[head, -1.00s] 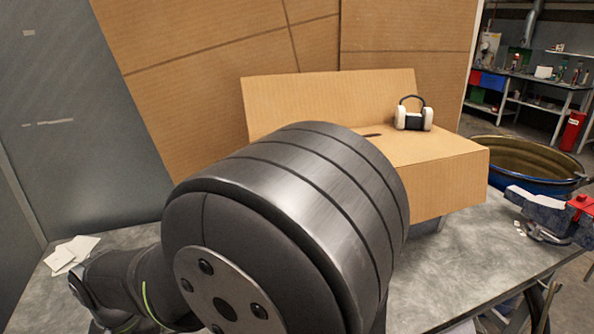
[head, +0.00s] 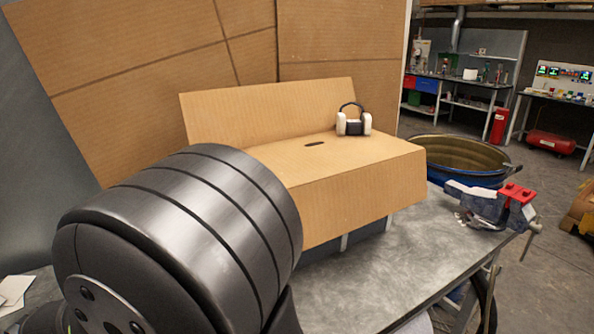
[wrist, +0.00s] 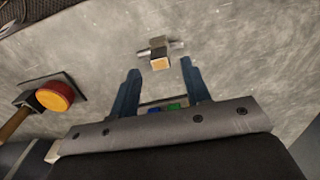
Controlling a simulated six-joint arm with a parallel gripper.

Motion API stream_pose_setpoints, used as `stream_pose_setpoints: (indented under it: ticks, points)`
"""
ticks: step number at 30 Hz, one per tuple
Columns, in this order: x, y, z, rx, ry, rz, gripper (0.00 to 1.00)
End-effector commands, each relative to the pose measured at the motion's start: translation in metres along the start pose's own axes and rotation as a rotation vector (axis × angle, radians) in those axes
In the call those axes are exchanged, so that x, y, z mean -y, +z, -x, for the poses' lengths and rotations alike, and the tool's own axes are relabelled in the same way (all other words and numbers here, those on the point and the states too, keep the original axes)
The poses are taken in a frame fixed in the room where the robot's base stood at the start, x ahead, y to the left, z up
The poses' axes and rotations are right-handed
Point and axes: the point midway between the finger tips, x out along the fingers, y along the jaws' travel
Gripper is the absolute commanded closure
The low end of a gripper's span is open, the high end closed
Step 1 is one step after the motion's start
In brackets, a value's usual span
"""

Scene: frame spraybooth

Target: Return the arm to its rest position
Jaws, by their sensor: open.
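My gripper (wrist: 158,88) shows in the wrist view, with its two blue fingers apart and nothing between them. Beyond the fingertips, a small metal piece with a tan square face (wrist: 160,60) lies on the grey surface, apart from the fingers. In the head view my dark arm fills the lower left and my gripper is not seen there.
A cardboard box (head: 350,195) stands on the metal table (head: 375,270), with a black and white headset-like item (head: 353,122) on top. A vise (head: 492,205) sits at the table's right edge, near a blue tub (head: 455,162). An orange-red round knob (wrist: 54,97) lies left of my fingers.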

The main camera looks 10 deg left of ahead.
Motion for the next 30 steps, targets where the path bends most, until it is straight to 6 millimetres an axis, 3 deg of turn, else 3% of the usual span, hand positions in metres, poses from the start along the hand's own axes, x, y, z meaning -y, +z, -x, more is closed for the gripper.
stream_pose_setpoints:
  ticks: [7, 12, 15, 27, 29, 30]
  points:
    - [0.0, 0.0, -0.01, 0.003, 0.002, 0.0, 0.57]
    - [-0.001, 0.001, -0.038, 0.005, 0.004, 0.0, 0.57]
    - [0.001, -0.001, -0.01, -0.005, -0.004, 0.0, 0.57]
    - [0.001, -0.001, 0.071, -0.004, -0.003, 0.0, 0.57]
    - [0.0, 0.0, 0.082, -0.003, -0.002, 0.0, 0.57]
    - [0.0, 0.0, 0.076, 0.003, 0.002, 0.0, 0.57]
